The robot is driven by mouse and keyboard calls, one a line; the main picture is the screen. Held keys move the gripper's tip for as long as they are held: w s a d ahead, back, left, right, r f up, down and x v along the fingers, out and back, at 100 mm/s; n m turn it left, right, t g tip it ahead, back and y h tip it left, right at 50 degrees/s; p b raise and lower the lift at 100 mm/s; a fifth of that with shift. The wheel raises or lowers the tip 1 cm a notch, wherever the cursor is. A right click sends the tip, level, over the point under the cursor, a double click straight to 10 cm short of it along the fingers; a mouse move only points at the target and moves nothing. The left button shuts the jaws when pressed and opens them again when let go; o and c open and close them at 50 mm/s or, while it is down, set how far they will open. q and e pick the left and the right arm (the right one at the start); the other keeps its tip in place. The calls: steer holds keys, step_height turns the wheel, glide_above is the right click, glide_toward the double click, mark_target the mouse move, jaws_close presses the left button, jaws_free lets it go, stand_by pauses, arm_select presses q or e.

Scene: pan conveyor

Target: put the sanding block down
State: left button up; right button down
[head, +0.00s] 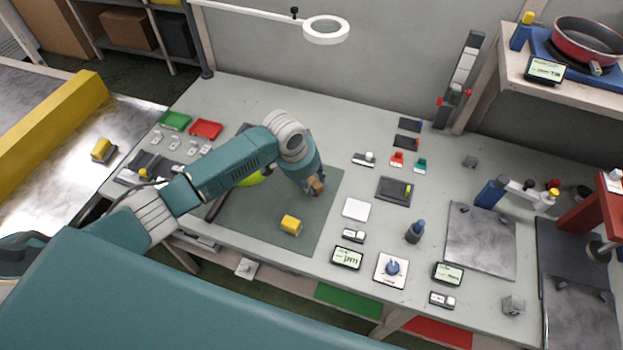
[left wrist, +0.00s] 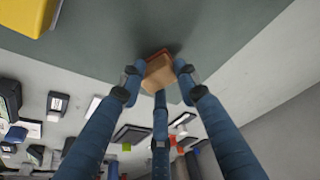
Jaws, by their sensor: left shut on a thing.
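The sanding block (left wrist: 158,72) is a small orange-brown block held between the fingers of my left gripper (left wrist: 160,80) in the left wrist view. In the head view the block (head: 316,186) shows at the tip of my left gripper (head: 314,182), over the right part of the dark green mat (head: 260,228). In the wrist view the block is close to the mat; I cannot tell whether it touches. My right gripper is not in view.
A yellow block (head: 290,225) stands on the mat in front of my left gripper. A white square pad (head: 356,209) and a black device (head: 394,190) lie right of the mat. A red tray (head: 206,129) and a green tray (head: 174,121) are at the back left.

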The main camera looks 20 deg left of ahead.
arm_select(q)
steer(key=o, duration=1.1)
steer(key=shift+r, duration=0.2)
steer(key=b+v, duration=0.1)
steer(key=v, duration=1)
steer(key=shift+s+r+b, duration=0.15)
steer(key=shift+r+b, duration=0.15)
steer(key=shift+r, duration=0.05)
